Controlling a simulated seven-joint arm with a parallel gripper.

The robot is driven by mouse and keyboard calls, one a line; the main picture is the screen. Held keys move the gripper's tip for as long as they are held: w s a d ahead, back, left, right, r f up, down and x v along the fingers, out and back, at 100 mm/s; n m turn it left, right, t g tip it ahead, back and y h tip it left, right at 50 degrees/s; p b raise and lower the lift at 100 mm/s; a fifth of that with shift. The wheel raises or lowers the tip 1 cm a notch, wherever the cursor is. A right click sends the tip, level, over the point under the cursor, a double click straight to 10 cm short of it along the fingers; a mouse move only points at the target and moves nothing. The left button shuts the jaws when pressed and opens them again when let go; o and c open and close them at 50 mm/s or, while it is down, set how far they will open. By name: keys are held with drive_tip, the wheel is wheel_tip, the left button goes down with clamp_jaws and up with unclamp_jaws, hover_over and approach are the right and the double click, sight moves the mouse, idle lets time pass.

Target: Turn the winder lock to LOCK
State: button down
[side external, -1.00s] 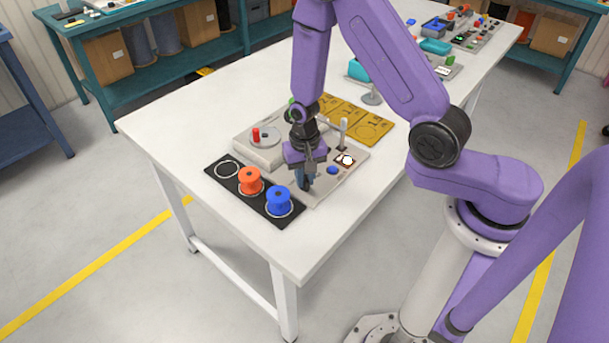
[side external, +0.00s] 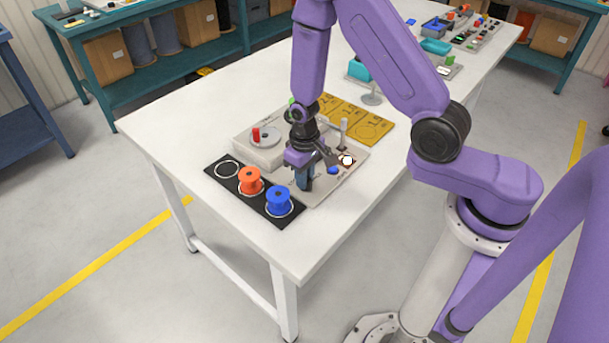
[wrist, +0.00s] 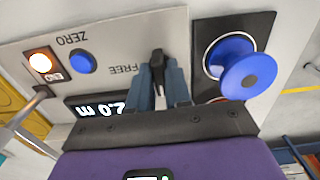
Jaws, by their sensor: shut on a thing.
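The winder lock is a small black knob (wrist: 157,62) on the beige winder panel (wrist: 110,45), seen in the wrist view. My gripper (wrist: 160,85) is shut on it, with one blue-grey finger on each side. The word FREE stands on the panel to the left of the knob; no LOCK marking shows, and I cannot read which marking the knob points at. In the side view my gripper (side external: 304,180) is low at the front of the winder panel (side external: 320,193), and its fingers hide the knob.
A black mat (side external: 227,182) beside the panel bears an orange reel (side external: 250,180) and a blue reel (side external: 279,201), the latter close to my gripper. A blue ZERO button (wrist: 82,61), a lit END lamp (wrist: 41,63) and a partly hidden display (wrist: 85,105) are on the panel.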

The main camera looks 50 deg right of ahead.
drive_tip(key=c, duration=1.1)
unclamp_jaws()
drive_tip(key=shift+r, duration=3.5)
